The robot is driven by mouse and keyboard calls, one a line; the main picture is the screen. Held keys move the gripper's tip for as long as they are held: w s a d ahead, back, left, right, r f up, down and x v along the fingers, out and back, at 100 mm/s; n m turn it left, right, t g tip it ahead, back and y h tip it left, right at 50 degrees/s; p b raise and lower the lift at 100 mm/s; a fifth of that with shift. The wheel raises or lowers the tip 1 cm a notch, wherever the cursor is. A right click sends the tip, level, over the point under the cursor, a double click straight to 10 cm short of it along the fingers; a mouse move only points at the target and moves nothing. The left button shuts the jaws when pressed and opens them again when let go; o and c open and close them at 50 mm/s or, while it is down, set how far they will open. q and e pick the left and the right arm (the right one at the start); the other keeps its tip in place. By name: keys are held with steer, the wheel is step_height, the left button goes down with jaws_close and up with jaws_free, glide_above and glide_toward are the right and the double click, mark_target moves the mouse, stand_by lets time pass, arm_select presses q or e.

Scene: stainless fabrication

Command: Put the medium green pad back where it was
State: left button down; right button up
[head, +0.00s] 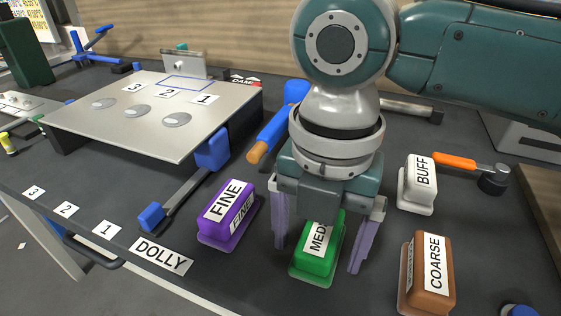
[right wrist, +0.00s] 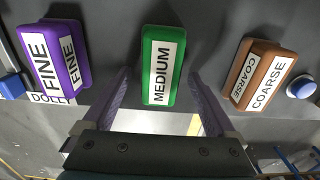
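The medium green pad (head: 313,262) sits on the dark bench top, its white label reading MEDIUM in the right wrist view (right wrist: 150,88). My right gripper (head: 318,258) is above it, pointing down, with its two purple fingers spread to the left and right of the pad. In the right wrist view my right gripper (right wrist: 158,74) shows a gap between each finger and the pad. Part of the pad's top is hidden behind the gripper in the head view. My left gripper is not in view.
A purple FINE pad (head: 228,218) stands left of the green pad, a brown COARSE pad (head: 408,270) right, and a white BUFF pad (head: 405,193) behind right. A blue clamp (head: 205,160) and a steel plate (head: 150,105) lie further left. A DOLLY label (head: 160,256) marks the front edge.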

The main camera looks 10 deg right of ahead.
mark_target(318, 237)
step_height(318, 237, up, 12)
steer(key=p, duration=0.2)
steer(key=shift+r, duration=0.2)
steer(key=shift+f, duration=0.1)
stand_by(0.3)
